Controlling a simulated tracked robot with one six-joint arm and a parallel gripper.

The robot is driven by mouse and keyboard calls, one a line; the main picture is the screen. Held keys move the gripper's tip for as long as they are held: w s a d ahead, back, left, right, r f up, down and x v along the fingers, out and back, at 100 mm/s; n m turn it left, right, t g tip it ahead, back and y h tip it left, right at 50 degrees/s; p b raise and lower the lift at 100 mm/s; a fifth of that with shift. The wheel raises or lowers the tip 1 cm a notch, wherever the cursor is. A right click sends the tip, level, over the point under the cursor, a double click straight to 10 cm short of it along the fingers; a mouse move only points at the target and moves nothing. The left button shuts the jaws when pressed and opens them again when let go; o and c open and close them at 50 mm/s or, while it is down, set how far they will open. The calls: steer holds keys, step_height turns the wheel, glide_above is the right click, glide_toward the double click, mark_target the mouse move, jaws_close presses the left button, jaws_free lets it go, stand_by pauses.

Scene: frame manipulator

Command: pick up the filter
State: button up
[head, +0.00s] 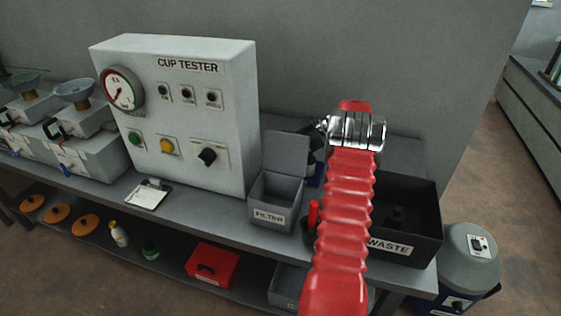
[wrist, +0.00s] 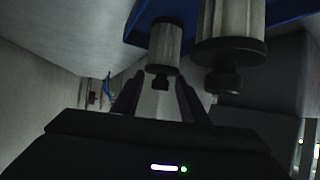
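A small grey box (head: 263,216) labelled FILTER stands on the bench with its lid raised. Its inside looks plain grey, and I cannot make out a filter in it or elsewhere. My red bellows arm reaches up just right of this box, and its end is mostly hidden behind the chrome joint in the head view. In the wrist view my gripper (wrist: 159,95) has its two dark fingers apart, with a pale gap between them. A metal cylinder with a black tip (wrist: 164,48) hangs close above and between the fingers; I cannot tell whether they touch it.
A larger metal cylinder (wrist: 234,35) is right of the fingers. The white CUP TESTER panel (head: 190,125) stands left of the box. A black WASTE bin (head: 425,215) is at right. A lower shelf holds a red case (head: 212,265); a grey-lidded drum (head: 470,255) stands on the floor.

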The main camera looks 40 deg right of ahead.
steer(key=shift+c, duration=0.5)
steer(key=c, duration=0.9)
steer(key=shift+s+f, duration=0.1)
steer(key=shift+f, duration=0.05)
jaws_close()
step_height(320, 180, up, 10)
steer(key=shift+r, duration=0.2)
